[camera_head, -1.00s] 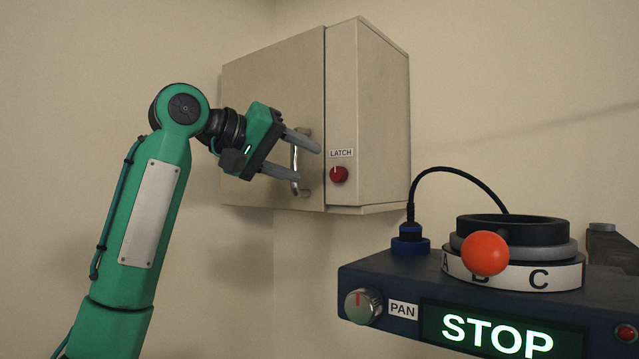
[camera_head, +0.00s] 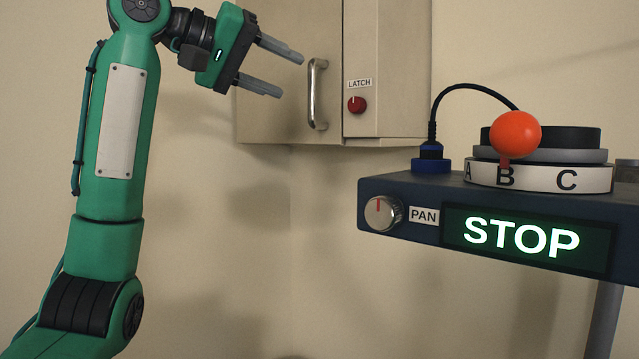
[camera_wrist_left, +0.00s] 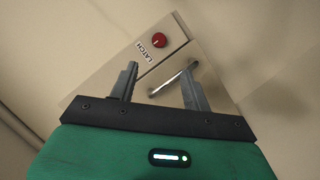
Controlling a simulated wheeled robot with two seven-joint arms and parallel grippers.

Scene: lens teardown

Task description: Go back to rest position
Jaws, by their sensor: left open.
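My left gripper (camera_head: 272,72) is open and empty at the upper left of the head view. It is in front of the beige wall cabinet (camera_head: 385,60), to the left of its metal door handle (camera_head: 317,94), and a gap shows between fingertips and handle in that view. In the left wrist view the open fingers (camera_wrist_left: 159,88) point towards the cabinet, with the handle (camera_wrist_left: 175,80) showing between them. The cabinet door looks shut. My right gripper is in neither view.
A red latch knob (camera_head: 357,105) is on the cabinet right of the handle. A dark blue console (camera_head: 420,182) with a lit STOP display (camera_head: 521,237), a PAN knob (camera_head: 383,213) and a lettered ring with an orange ball (camera_head: 515,134) stands at right. The space below the cabinet looks free.

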